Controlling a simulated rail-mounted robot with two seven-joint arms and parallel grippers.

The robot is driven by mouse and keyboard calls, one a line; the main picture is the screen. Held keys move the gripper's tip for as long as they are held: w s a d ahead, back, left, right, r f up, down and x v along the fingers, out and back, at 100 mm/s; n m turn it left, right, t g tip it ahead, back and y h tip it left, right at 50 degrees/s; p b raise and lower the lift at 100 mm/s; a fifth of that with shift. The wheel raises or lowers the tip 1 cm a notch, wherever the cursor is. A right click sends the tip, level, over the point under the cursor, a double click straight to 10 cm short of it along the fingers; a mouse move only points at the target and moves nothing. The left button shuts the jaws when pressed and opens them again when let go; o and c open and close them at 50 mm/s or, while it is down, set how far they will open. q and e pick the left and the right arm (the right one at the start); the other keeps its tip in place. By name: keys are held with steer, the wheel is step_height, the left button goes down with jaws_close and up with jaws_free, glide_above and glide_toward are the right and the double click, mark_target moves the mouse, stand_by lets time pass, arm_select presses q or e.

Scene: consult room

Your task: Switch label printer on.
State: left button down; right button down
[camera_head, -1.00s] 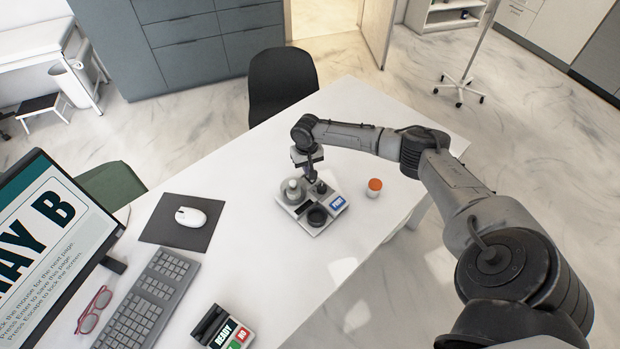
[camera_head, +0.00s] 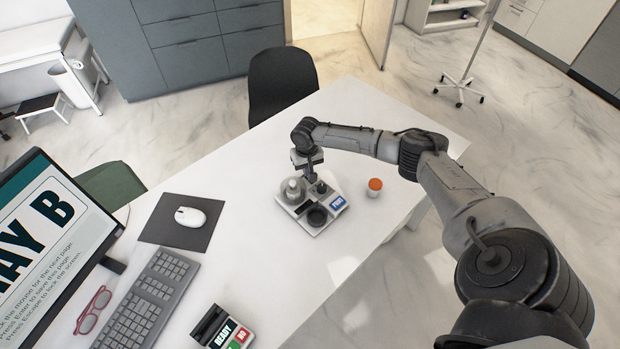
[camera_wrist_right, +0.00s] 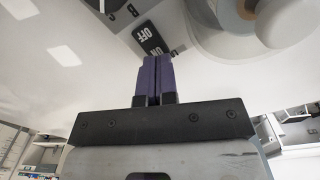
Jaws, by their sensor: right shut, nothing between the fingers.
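A light grey device (camera_head: 326,222) stands on the white desk; I take it for the label printer. It carries a round pale knob or dome, a black ring and a blue label. In the right wrist view a dark rocker switch (camera_wrist_right: 149,38) shows the words OFF and ON, upside down. My right gripper (camera_head: 312,178) is over the back of the device. In the wrist view its purple fingers (camera_wrist_right: 155,75) are together and empty, with the tips at the ON end of the switch. I cannot tell whether they touch it. My left gripper is not in view.
A small orange-capped jar (camera_head: 374,188) stands right of the device. A mouse (camera_head: 190,217) on a dark mat, a keyboard (camera_head: 148,300), red glasses (camera_head: 93,310), a READY/NO terminal (camera_head: 222,328) and a monitor (camera_head: 50,240) are further left. The desk (camera_head: 250,200) between is clear.

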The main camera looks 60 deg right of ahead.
steer(key=shift+f, duration=0.4)
steer(key=shift+f, duration=0.35)
stand_by(0.4)
steer(key=shift+r+p, duration=0.55)
steer(key=shift+r, duration=0.1)
step_height(320, 180, up, 3)
steer(key=p, duration=0.4)
steer(key=shift+r, duration=0.1)
step_height(320, 180, up, 3)
steer(key=p, duration=0.3)
steer(key=shift+f, duration=0.2)
